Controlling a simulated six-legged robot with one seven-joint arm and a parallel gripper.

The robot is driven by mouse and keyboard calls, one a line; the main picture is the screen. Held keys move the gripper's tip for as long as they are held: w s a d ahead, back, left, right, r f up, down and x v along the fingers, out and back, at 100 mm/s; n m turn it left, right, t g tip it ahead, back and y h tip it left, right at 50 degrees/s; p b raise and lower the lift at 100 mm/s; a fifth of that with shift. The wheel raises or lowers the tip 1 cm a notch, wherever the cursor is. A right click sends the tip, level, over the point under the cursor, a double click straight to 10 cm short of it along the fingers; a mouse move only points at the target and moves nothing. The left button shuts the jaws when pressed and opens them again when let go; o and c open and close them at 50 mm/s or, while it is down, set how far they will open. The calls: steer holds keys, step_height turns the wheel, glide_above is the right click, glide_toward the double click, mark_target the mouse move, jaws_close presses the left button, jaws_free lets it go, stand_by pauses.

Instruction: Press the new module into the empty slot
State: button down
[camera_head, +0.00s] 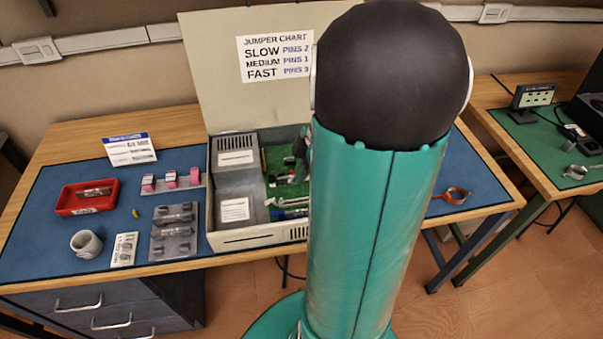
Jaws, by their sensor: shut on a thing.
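An open beige computer case (222,240) stands on the blue mat, its lid raised behind it. Inside at the right is a green circuit board (277,160) with small parts on it. My gripper (299,150) shows only in part as a dark grey shape over the board, at the left edge of my teal arm. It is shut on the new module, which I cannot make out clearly. The empty slot cannot be told apart, as my arm hides the right part of the case.
A jumper chart (275,58) is on the lid. Left of the case are a red tray (88,197), a grey cup (86,244), a grey block rack (174,232), pink-marked pieces (170,179) and a sign (129,148). An orange ring (456,194) lies at the right.

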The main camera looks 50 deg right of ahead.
steer(key=shift+d+f, duration=0.15)
steer(key=shift+f, duration=0.75)
steer(key=shift+d+f, duration=0.15)
steer(key=shift+f, duration=0.7)
steer(key=shift+d+f, duration=0.1)
steer(key=shift+f, duration=1.1)
steer(key=shift+f, duration=1.6)
steer(key=c, duration=1.5)
jaws_free()
steer(key=o, duration=0.3)
steer(key=shift+o, duration=0.2)
